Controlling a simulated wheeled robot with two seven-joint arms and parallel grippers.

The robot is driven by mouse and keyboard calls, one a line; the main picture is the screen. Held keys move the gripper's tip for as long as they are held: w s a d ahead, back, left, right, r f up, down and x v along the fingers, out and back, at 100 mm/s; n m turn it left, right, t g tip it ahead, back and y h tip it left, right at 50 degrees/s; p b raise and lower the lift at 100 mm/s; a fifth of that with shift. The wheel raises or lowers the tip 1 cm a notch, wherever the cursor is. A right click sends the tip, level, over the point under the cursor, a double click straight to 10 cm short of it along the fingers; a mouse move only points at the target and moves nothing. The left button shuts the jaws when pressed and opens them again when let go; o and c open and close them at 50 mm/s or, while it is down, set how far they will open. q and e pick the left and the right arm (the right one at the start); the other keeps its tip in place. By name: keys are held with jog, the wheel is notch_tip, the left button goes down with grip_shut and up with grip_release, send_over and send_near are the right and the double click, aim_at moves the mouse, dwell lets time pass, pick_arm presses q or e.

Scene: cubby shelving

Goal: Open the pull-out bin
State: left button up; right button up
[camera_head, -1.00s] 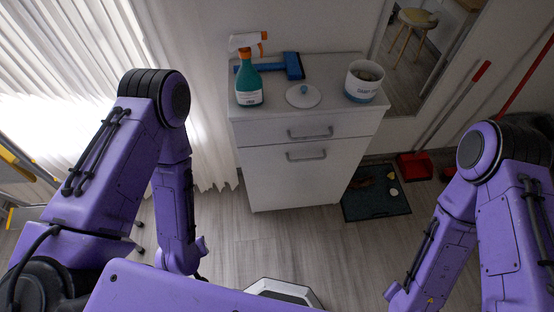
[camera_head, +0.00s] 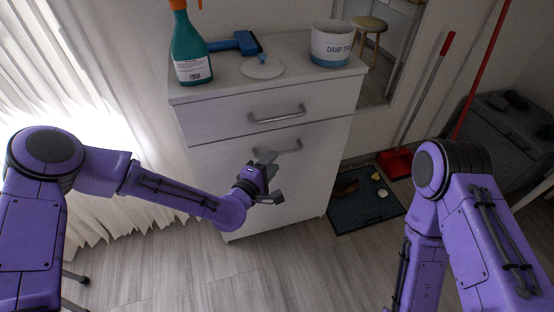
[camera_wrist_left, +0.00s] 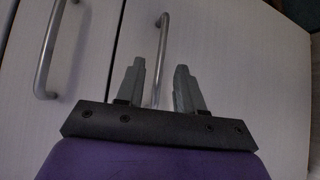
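The pull-out bin is the tall white lower front (camera_head: 310,185) of the cabinet, and it is closed flush. Its metal bar handle (camera_head: 291,149) is partly hidden by my left gripper (camera_head: 274,176). The gripper is just in front of the bin front, at the handle. In the left wrist view, the fingers (camera_wrist_left: 158,78) are apart and empty, and the bin handle (camera_wrist_left: 163,38) runs up from the gap between them. I cannot tell whether the fingers touch it. My right arm shows at the right of the head view, but its gripper is out of view.
Above the bin is a closed drawer with its own handle (camera_head: 277,116), also in the left wrist view (camera_wrist_left: 48,55). On top stand a spray bottle (camera_head: 189,50), a blue tool (camera_head: 236,44), a white lid (camera_head: 263,67) and a tub (camera_head: 332,45). The floor in front is clear.

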pick_arm(q)
jog(key=shift+x, duration=1.95)
grip_shut()
jog(key=shift+f, duration=0.1)
